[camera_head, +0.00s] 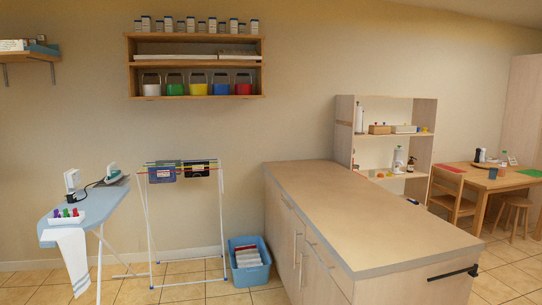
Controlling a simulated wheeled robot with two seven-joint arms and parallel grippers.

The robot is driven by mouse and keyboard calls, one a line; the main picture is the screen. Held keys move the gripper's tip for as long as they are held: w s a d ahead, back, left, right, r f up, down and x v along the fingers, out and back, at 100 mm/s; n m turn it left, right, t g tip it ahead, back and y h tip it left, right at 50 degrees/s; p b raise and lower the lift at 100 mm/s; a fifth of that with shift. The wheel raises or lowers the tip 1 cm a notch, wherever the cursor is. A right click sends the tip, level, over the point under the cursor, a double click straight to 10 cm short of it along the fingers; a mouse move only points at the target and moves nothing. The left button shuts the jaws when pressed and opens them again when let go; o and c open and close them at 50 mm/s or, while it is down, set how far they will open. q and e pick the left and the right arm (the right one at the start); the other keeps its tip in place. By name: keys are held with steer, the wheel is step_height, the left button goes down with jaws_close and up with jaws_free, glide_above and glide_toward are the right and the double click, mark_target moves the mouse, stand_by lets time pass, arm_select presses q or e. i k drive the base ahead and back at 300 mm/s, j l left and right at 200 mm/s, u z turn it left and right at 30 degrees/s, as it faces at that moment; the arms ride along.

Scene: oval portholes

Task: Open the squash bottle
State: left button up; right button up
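No bottle here can be told for certain as the squash bottle. Candidates are small and far off. A pale bottle with a greenish top (503,158) stands on the wooden dining table (515,181) at the far right. A white bottle (398,158) stands on the lower level of the open shelf unit (345,130), with a dark pump bottle (411,164) beside it. A tall white bottle (359,118) stands on the level above. Whether any cap is on cannot be made out. Neither gripper is in view.
An ironing board (85,211), a drying rack (148,220) and a blue basket (262,272) stand to the left. A stool (515,204) and chair (446,190) stand by the dining table. Tiled floor shows between.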

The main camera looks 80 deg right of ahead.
mark_target(502, 161)
steer(key=z, duration=4.2)
